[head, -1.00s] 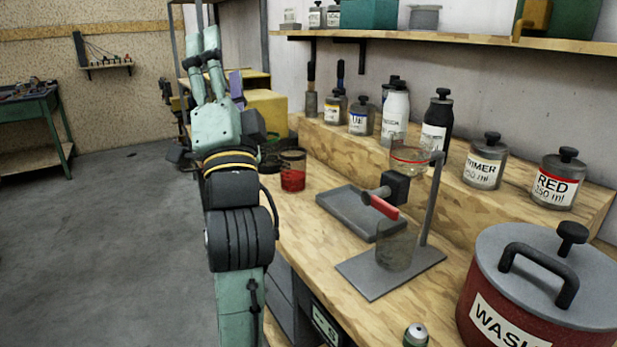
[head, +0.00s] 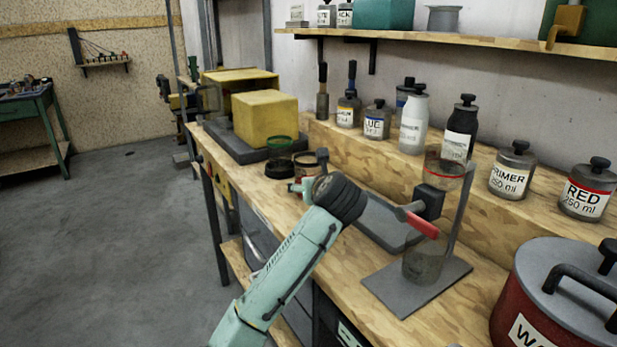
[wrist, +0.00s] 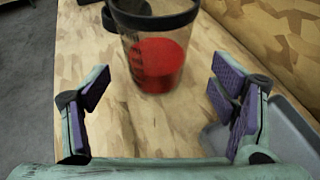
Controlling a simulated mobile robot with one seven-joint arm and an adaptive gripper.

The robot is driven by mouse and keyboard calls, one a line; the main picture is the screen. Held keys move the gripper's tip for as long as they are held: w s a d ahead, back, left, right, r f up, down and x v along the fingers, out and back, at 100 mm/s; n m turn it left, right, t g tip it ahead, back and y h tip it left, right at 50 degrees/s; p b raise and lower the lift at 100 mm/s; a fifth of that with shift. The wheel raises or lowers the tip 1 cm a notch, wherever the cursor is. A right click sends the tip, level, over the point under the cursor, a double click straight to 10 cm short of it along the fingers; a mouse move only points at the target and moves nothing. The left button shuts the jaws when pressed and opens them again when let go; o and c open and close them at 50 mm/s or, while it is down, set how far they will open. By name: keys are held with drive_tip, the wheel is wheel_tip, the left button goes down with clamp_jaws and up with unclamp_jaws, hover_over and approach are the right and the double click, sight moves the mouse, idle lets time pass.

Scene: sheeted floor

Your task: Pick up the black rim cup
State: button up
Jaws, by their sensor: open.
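The black rim cup (wrist: 158,62) is clear with red contents. It stands upright on the wooden bench at the top middle of the wrist view, its rim partly cut off by the frame's edge. In the head view the cup (head: 307,163) shows behind my arm, which hides its lower part. My gripper (wrist: 161,88) is open and empty, with purple-padded fingers spread left and right. The cup is ahead of the gripper, roughly centred between the fingers; I see no contact. In the head view the gripper is mostly hidden by my wrist.
A green-rimmed cup (head: 279,150) and a low black round piece (head: 279,169) stand close beyond the cup. A yellow block (head: 265,118) is farther back. A grey tray (head: 372,225) and a metal stand (head: 420,285) with a red handle are to the right.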

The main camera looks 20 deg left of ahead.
drive_tip(key=w+a, duration=0.1)
drive_tip(key=w+a+p, duration=0.1)
drive_tip(key=w+p, duration=0.1)
drive_tip(key=w, duration=0.1)
drive_tip(key=shift+a+f, duration=0.35)
drive_tip(key=shift+a, duration=0.05)
drive_tip(key=shift+w+a+f, duration=0.2)
drive_tip(key=shift+w+f, duration=0.05)
drive_tip(key=shift+w, duration=0.1)
drive_tip(key=c, duration=1.4)
drive_tip(key=shift+r, duration=0.1)
